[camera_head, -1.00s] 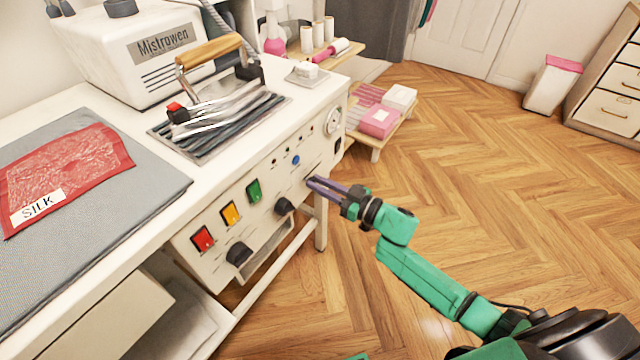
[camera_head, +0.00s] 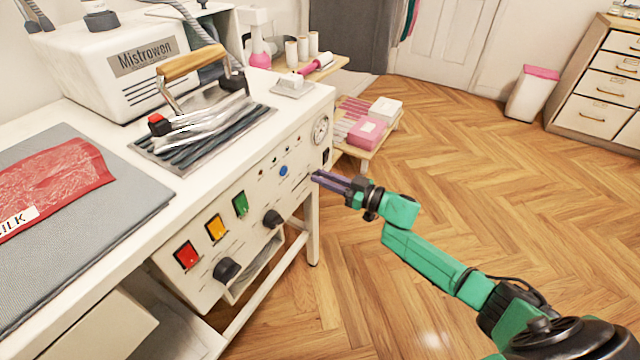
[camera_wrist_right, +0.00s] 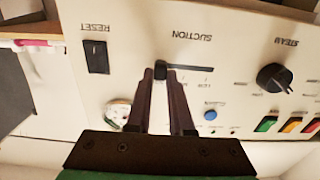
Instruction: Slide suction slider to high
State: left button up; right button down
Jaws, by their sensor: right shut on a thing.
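The suction slider's slot (camera_wrist_right: 195,68) runs under the upside-down SUCTION label in the right wrist view. Its small black knob (camera_wrist_right: 161,69) is at the left end of the slot, away from the LOW mark near the right end. My right gripper (camera_wrist_right: 164,76) is shut on the knob, with the two purple fingers close around it. In the head view, my right gripper (camera_head: 316,177) touches the right part of the white control panel (camera_head: 205,275); its fingertips hide the knob there. My left gripper is not in view.
A black steam knob (camera_wrist_right: 273,77), a RESET switch (camera_wrist_right: 96,57) and a blue button (camera_wrist_right: 210,115) are near the slider. A round gauge (camera_head: 321,129) is on the panel's right end. An iron (camera_head: 200,115) rests on the table above.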

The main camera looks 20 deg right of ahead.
jog(key=shift+w+d, duration=0.1)
jog(key=shift+d, duration=0.1)
jog(key=c, duration=0.8)
grip_release()
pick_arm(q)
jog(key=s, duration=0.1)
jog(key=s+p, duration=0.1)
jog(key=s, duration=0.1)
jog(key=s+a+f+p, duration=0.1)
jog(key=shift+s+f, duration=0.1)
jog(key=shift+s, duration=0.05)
pick_arm(e)
jog(key=v, duration=1.4)
jog(key=shift+s, duration=0.25)
jog(key=shift+d, duration=0.2)
